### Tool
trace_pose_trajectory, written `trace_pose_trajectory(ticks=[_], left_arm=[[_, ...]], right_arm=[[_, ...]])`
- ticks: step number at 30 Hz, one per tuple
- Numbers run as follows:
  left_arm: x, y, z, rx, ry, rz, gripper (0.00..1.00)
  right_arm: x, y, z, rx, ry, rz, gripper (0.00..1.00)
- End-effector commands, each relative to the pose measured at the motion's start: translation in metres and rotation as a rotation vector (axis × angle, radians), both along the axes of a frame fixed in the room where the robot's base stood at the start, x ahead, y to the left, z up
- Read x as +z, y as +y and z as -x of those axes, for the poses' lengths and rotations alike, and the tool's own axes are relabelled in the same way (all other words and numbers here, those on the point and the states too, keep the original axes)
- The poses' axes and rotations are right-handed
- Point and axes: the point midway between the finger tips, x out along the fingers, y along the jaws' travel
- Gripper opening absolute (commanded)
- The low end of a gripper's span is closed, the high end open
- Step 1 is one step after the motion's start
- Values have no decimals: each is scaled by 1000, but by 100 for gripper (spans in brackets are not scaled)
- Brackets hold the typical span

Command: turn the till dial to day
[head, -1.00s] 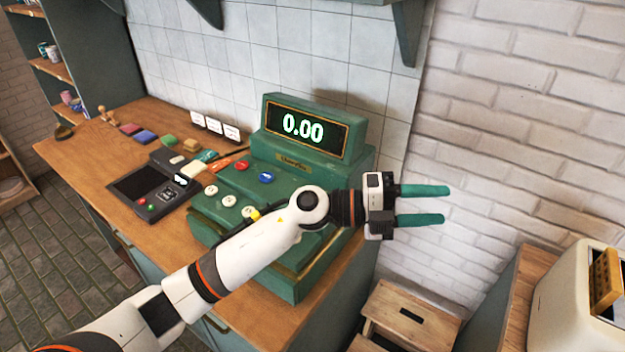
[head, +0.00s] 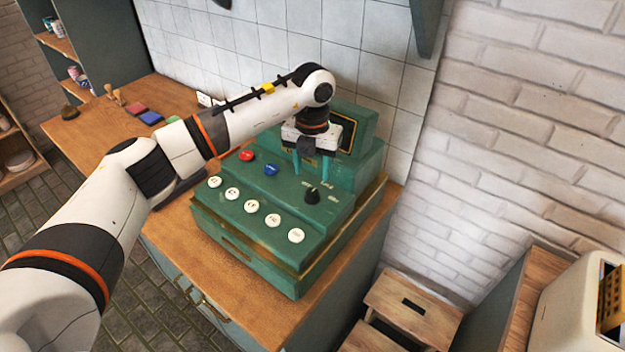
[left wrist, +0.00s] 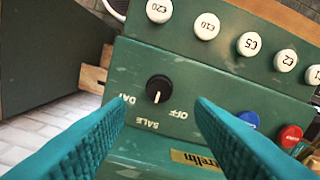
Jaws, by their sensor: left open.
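The green till (head: 230,217) stands on the wooden counter. Its black dial (head: 312,196) is on the upper right of the sloped front; it also shows in the left wrist view (left wrist: 159,88). There the labels DAY, SALE and OFF curve around it, upside down. The dial's white mark points down in that picture, roughly toward SALE, with DAY at the left. My left gripper (head: 312,173) is open and points down just behind the dial. In the left wrist view its teal fingers (left wrist: 162,104) frame the dial with gaps on both sides, not touching it. My right gripper is out of view.
Several white keys (head: 252,206), a red button (head: 247,155) and a blue button (head: 271,169) lie near the dial. My left arm covers much of the till's display (head: 347,133). A wooden step stool (head: 400,312) stands right of the counter.

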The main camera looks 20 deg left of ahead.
Motion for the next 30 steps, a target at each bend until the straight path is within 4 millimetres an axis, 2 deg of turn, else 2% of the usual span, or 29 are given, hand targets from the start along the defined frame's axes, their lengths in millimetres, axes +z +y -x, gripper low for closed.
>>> trace_pose_trajectory(ticks=[1, 9, 15, 22, 23, 30], left_arm=[[-7, 0, 1, 1, 6, 0, 49], [-51, -1, 0, 0, 2, 3, 49], [-64, -1, 0, -2, 0, 2, 49], [-65, -1, 0, -2, -1, 3, 49], [-65, -1, 0, -2, -1, 3, 47], [-65, -1, 0, -2, -1, 3, 8]], right_arm=[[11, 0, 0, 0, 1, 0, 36], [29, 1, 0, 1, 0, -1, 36], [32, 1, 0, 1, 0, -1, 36], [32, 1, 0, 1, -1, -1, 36], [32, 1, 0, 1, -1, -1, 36], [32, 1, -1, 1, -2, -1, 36]])
